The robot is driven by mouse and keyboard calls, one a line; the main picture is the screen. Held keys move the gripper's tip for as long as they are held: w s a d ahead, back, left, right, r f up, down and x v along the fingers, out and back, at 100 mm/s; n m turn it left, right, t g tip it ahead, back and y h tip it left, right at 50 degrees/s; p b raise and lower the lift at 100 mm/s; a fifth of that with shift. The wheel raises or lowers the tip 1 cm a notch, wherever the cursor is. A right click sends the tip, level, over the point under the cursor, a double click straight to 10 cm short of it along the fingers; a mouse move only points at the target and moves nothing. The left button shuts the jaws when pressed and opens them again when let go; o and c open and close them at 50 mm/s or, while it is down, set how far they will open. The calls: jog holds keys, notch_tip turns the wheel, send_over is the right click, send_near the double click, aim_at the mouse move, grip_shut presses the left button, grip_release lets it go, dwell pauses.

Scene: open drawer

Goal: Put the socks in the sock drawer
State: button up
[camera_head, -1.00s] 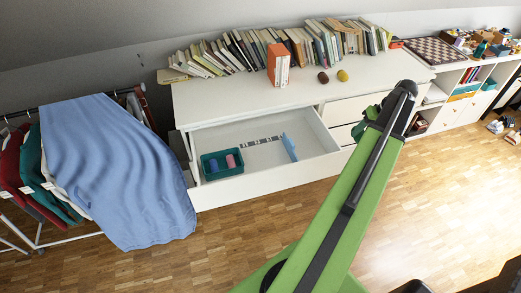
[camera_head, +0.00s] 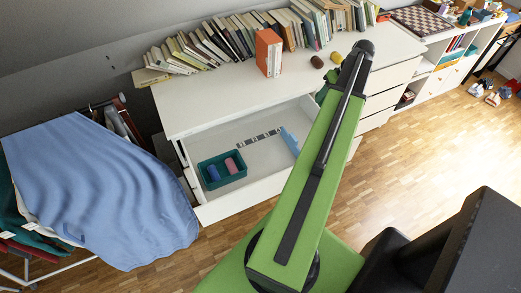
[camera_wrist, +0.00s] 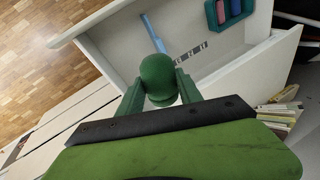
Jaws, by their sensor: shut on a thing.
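My gripper (camera_wrist: 158,88) is shut on a green rounded bundle (camera_wrist: 157,72), which looks like a rolled pair of socks. In the wrist view it is held in front of the open white drawer's inside (camera_wrist: 120,42). In the head view the drawer (camera_head: 245,194) is pulled out, and my arm hides most of the gripper near its right end. In the drawer, a teal box (camera_head: 205,178) holds a blue roll (camera_head: 213,172) and a pink roll (camera_head: 231,165). A brown bundle (camera_head: 317,62) and a yellow one (camera_head: 336,58) lie on the dresser top.
The white dresser top (camera_head: 200,100) carries a row of books and an orange book (camera_head: 268,52). A light-blue item (camera_head: 289,140) and a patterned strip (camera_head: 258,137) lie in the drawer. A clothes rack with a blue cloth (camera_head: 100,190) stands left.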

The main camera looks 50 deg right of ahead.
jog(key=shift+a+f+b, duration=0.1)
jog(key=shift+f+b, duration=0.2)
jog(key=w+a+f+n+y+b, duration=0.1)
jog(key=w+a+f+b, duration=0.7)
jog(key=a+f+b, duration=0.3)
jog(key=w+a+f+n+b, duration=0.2)
jog(key=w+a+f+b, duration=0.6)
jog(key=f+b, duration=0.4)
notch_tip(320, 180, up, 18)
jog(key=a+p, duration=0.1)
jog(key=p, duration=1.7)
jog(key=shift+s+a, duration=0.15)
jog(key=shift+s, duration=0.2)
